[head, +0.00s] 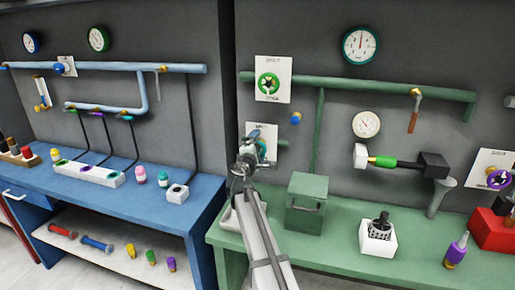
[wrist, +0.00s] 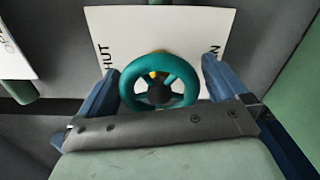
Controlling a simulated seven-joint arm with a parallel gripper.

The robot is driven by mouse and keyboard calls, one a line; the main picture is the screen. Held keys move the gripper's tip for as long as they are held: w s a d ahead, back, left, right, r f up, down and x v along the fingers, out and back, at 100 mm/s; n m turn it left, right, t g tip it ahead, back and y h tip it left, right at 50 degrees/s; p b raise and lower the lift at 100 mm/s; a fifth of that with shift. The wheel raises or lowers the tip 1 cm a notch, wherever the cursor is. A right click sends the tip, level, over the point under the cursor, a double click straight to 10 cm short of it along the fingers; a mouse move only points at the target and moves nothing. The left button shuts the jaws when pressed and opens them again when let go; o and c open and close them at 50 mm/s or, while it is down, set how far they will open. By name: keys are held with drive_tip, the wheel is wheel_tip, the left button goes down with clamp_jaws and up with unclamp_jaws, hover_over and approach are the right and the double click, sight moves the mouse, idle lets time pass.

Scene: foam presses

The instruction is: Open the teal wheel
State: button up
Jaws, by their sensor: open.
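The teal wheel (wrist: 160,72) shows in the wrist view in front of a white plate (wrist: 190,20) with partly hidden lettering, "HUT" at the left. It has a dark hub and a yellow mark at its top. My gripper (wrist: 158,88) is open, with one blue finger on each side of the wheel; I cannot tell whether they touch it. In the head view my gripper (head: 249,152) is in front of the teal wheel (head: 262,147), which is mostly hidden behind it.
A green wheel (head: 268,84) on its own plate sits above, on the green pipe (head: 340,83). A blue knob (head: 295,118) is to the right. A green box (head: 306,203) stands on the green bench (head: 340,250) beside my arm. A purple wheel (head: 498,179) is at the far right.

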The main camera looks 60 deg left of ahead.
drive_tip(key=v, duration=1.3)
drive_tip(key=shift+s+d, duration=0.25)
drive_tip(key=shift+d, duration=0.05)
